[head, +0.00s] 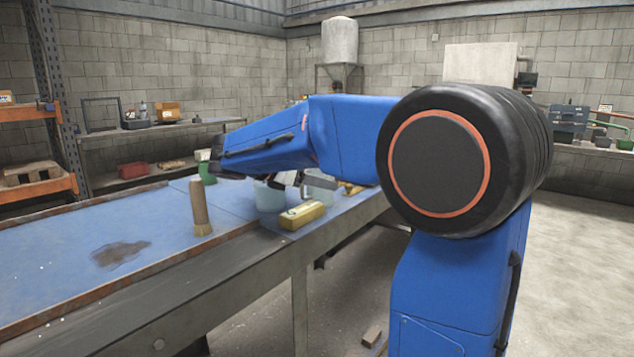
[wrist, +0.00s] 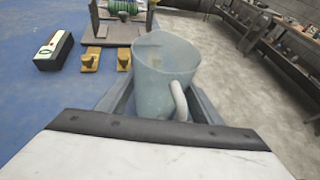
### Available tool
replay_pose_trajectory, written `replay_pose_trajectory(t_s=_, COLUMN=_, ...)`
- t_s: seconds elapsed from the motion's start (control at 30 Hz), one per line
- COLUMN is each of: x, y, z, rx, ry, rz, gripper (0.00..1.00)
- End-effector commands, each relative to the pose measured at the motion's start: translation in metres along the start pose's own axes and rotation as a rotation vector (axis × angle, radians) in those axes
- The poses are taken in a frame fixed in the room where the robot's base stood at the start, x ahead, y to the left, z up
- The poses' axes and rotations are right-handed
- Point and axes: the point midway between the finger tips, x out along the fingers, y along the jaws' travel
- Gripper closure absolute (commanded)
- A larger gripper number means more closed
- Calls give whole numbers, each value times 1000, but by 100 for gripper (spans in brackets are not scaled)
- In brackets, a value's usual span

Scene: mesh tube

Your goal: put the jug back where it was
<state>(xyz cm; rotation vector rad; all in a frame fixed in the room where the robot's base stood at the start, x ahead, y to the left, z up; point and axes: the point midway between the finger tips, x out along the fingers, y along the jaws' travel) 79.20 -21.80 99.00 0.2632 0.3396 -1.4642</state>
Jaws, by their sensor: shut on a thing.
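The jug (wrist: 160,85) is pale blue-grey and translucent, with an open top and a handle on its near right side. In the wrist view it stands upright between the fingers of my gripper (wrist: 160,104), which is shut on it. The jug's lower part is hidden by the gripper. In the head view my arm reaches left over the bench, and pale container shapes show under it, partly covered. From these frames I cannot tell whether the jug's base touches the bench.
The wrist view shows a black-and-white box (wrist: 54,50), yellow pieces (wrist: 91,58) and a green coil (wrist: 124,7). Open floor lies right of the bench.

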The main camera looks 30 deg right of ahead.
Motion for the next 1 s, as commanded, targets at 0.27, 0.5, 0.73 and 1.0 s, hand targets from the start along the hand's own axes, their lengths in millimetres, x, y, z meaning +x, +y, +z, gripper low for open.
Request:
replay_pose_trajectory(t_s=0.27, x=0, y=0, z=-1, rx=1, ry=0, rz=1, gripper=72)
replay_pose_trajectory(t_s=0.5, x=1, y=0, z=-2, rx=1, ry=0, rz=1, gripper=22)
replay_pose_trajectory(t_s=0.73, x=1, y=0, z=-2, rx=1, ry=0, rz=1, gripper=22)
replay_pose_trajectory(t_s=1.0, x=-22, y=1, z=0, rx=1, ry=-1, rz=4, gripper=22)
